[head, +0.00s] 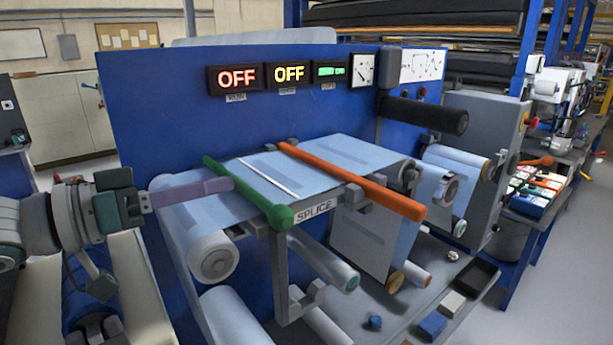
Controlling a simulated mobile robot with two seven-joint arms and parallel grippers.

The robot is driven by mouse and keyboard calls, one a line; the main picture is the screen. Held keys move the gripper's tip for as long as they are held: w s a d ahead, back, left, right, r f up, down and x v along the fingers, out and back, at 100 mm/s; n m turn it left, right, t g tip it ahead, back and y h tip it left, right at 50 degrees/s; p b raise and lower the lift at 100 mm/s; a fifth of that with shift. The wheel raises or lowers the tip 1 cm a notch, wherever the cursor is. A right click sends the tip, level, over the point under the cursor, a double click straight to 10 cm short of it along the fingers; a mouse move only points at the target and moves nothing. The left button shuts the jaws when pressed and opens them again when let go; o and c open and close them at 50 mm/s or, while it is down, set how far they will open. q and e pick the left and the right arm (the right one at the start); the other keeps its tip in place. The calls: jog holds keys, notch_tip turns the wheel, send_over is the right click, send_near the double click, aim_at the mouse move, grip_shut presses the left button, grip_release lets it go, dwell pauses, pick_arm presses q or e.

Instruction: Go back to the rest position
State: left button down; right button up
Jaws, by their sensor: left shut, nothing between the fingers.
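My left gripper (222,187) comes in from the left, with its purple fingers shut and nothing held. Its tips lie over the left part of the splice table, close beside the green bar (245,190); I cannot tell whether they touch it. The green bar and an orange bar (350,180) both lie slantwise across the pale blue film (265,174) on the splice table. A thin white strip (267,177) lies on the film between the bars. The SPLICE label (314,207) is on the table's front. My right gripper is not in view.
A blue machine panel (160,110) with two OFF displays (237,78) (289,74) stands behind. Film rollers (213,257) sit below the table. A black roller (425,114) sticks out on the right. A lower grey shelf holds a blue block (432,325). Open floor lies at far right.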

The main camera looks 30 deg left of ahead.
pick_arm(q)
jog(key=shift+v, duration=2.25)
